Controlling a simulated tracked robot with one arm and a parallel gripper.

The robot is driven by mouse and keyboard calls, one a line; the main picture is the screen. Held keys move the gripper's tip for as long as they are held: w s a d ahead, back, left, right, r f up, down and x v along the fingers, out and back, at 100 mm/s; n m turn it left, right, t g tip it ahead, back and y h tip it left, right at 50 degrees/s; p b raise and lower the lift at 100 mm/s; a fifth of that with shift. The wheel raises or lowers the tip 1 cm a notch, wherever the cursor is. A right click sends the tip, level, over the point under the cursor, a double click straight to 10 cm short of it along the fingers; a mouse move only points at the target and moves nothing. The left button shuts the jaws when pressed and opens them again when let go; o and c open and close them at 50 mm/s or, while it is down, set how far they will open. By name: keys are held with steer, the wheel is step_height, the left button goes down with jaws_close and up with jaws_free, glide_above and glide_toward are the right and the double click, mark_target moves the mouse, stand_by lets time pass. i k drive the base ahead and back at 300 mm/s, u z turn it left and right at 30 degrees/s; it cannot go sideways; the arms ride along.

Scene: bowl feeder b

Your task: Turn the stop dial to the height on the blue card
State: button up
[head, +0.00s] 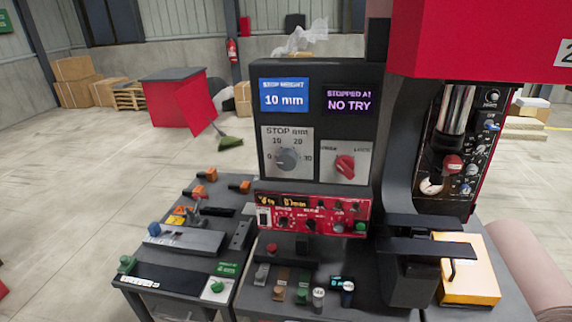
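The blue card (284,96) on the dark upright panel reads "STOP HEIGHT 10 mm". Below it, the stop dial (286,160) is a round grey knob on a pale plate marked "STOP mm". The scale runs 0 at the left, 10 upper left, 20 upper right and 30 at the right. The knob's pointer is too small to read. A purple display (349,101) beside the blue card reads "STOPPED AT NO TRY".
A red knob (345,166) sits right of the dial. Below is a red control strip (313,214) with small knobs. A press with a red head (490,40) stands at the right, near a yellow box (466,275). Benches with small parts are in front; open floor lies left.

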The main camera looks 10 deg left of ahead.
mark_target(287, 160)
steer(key=z, duration=0.6)
steer(key=k, duration=1.05)
steer(key=u, duration=0.65)
steer(key=i, duration=1)
steer(key=z, duration=0.05)
